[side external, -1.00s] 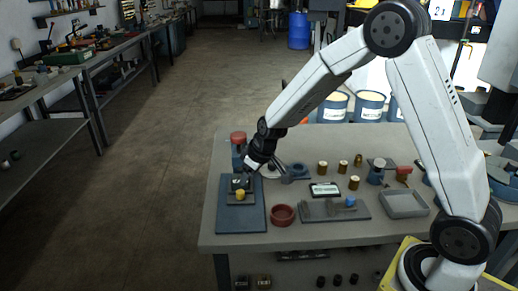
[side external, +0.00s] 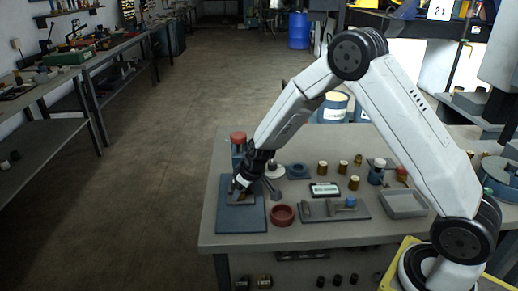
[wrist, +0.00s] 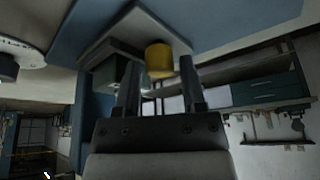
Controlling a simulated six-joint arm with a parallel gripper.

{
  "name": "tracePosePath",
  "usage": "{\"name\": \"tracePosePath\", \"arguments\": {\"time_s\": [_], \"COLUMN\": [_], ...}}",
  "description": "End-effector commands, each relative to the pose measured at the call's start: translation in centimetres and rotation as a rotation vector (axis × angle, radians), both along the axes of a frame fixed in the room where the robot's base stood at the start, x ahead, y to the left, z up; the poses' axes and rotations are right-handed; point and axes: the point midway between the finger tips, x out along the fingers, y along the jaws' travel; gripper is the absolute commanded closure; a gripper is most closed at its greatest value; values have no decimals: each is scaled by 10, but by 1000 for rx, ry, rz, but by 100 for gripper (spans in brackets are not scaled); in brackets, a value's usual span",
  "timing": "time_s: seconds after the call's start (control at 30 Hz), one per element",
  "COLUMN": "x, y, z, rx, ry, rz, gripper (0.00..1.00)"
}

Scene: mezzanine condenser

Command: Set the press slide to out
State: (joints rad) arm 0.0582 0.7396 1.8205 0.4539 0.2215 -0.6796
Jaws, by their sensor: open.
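The press slide's yellow knob (wrist: 158,60) shows in the wrist view on a grey plate (wrist: 150,20), beside a dark green block (wrist: 108,74). The plate sits on a blue base (side external: 241,220) at the left end of the bench. My gripper (wrist: 159,72) is open, with one finger on each side of the yellow knob; I cannot tell whether either touches it. In the side view my gripper (side external: 240,187) is low over the press and hides the knob and block.
A red-topped blue cylinder (side external: 238,141) stands just behind the press. A red bowl (side external: 282,214) sits right of the base. Farther right are a grey tool tray (side external: 318,209), a black-framed label (side external: 325,190), several brass pieces and an empty grey tray (side external: 404,204).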

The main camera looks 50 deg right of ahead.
Motion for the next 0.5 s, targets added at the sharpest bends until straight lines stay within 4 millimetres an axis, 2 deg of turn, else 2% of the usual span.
{"name": "tracePosePath", "arguments": {"time_s": [0.27,0.43,0.5], "x": [0,0,0], "y": [0,0,0], "z": [-1,-1,-1], "rx": [0,0,0], "ry": [0,0,0], "rz": [0,0,0], "gripper": [48,99,100]}}
